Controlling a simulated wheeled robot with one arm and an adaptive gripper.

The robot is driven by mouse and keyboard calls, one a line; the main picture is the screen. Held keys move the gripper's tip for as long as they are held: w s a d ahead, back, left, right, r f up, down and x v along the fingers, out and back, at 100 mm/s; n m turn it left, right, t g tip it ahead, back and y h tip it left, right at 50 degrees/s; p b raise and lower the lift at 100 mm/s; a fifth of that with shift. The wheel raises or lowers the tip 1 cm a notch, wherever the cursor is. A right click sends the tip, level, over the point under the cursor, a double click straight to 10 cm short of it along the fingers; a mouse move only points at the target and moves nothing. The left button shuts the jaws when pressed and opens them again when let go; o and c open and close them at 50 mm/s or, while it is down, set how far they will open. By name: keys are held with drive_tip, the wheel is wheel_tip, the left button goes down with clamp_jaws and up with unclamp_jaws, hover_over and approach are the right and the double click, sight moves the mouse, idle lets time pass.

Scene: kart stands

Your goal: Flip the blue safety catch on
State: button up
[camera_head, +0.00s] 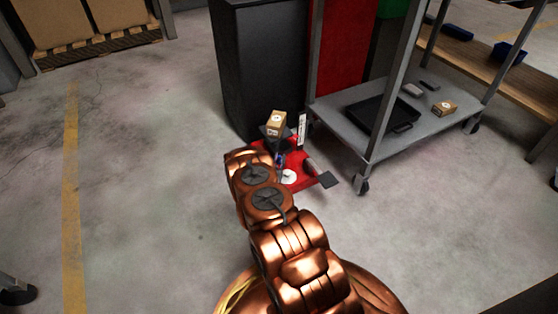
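A red stand or kart (312,182) sits low on the floor in the middle of the head view, partly hidden behind my copper arm. A small dark-blue part (280,159) shows on it just right of my arm's far end; it may be the blue safety catch, but it is too small to tell its position. A white round piece (289,176) lies just below it. My arm reaches up to the left side of the red stand. My gripper cannot be made out clearly among the dark parts there, so its fingers and any hold do not show.
A small cardboard box (276,122) sits on a dark support behind the red stand. A dark cabinet (259,62) stands behind. A grey wheeled shelf cart (345,124), holding a black tray (376,114), stands to the right. The floor at left is clear.

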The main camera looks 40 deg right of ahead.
drive_tip(key=shift+o, duration=1.4)
drive_tip(key=shift+a, duration=0.15)
drive_tip(key=v, duration=1.1)
drive_tip(key=shift+s+a, duration=0.25)
drive_tip(key=shift+a, duration=0.1)
